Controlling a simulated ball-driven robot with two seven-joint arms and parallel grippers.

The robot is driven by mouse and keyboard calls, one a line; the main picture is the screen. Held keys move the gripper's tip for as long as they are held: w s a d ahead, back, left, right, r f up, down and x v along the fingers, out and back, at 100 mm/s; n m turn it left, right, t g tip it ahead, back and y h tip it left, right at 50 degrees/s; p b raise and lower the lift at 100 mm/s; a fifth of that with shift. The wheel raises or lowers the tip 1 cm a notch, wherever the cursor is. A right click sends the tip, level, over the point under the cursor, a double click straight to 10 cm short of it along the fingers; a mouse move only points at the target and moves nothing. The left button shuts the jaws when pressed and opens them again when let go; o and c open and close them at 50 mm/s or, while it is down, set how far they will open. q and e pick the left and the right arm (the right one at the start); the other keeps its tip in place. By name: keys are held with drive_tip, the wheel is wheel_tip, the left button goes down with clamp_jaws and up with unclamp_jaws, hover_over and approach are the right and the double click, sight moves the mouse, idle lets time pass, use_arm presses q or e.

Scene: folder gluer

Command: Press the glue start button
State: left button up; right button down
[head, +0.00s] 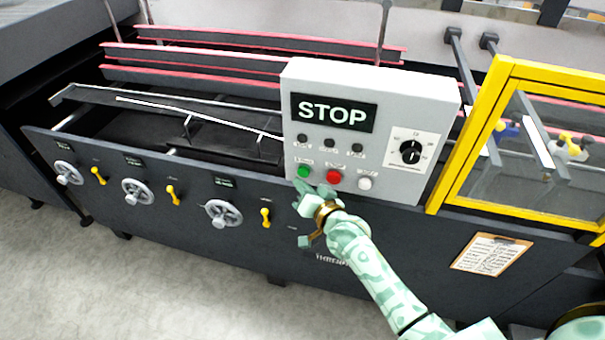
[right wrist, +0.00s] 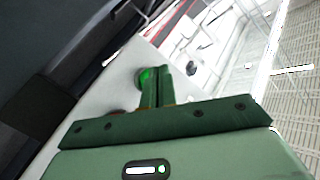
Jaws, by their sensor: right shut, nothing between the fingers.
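The grey control box (head: 430,105) carries a row of three buttons: green (head: 303,171), red (head: 334,176) and white (head: 365,183). Their small labels are too blurred to read, so I cannot tell which is marked glue start. My right gripper (head: 301,190) is shut and empty, with its fingertips just below the green button. In the right wrist view the shut fingers (right wrist: 160,84) are right beside the green button (right wrist: 146,78) and partly cover it. I cannot tell whether they touch it. My left gripper is not in view.
A dial (head: 411,152) and a STOP display (head: 334,112) are on the same box. A yellow-framed guard (head: 443,150) stands to the right. Handwheels (head: 222,213) and yellow levers (head: 265,217) stick out from the dark machine front on the left. A clipboard (head: 490,255) hangs at lower right.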

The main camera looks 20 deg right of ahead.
idle(0.4)
drive_tip(key=shift+w+d, duration=0.25)
drive_tip(key=shift+w, duration=0.1)
drive_tip(key=shift+w+d, duration=0.25)
drive_tip(key=shift+w, duration=0.15)
idle(0.8)
idle(0.3)
drive_tip(key=shift+s+a+p, duration=0.5)
drive_tip(key=shift+s+p, duration=0.15)
drive_tip(key=shift+s, duration=0.15)
drive_tip(key=s+a+p, duration=0.1)
drive_tip(key=s, duration=0.1)
drive_tip(key=s+a+p, duration=0.1)
drive_tip(key=s, duration=0.1)
drive_tip(key=shift+a+p, duration=0.4)
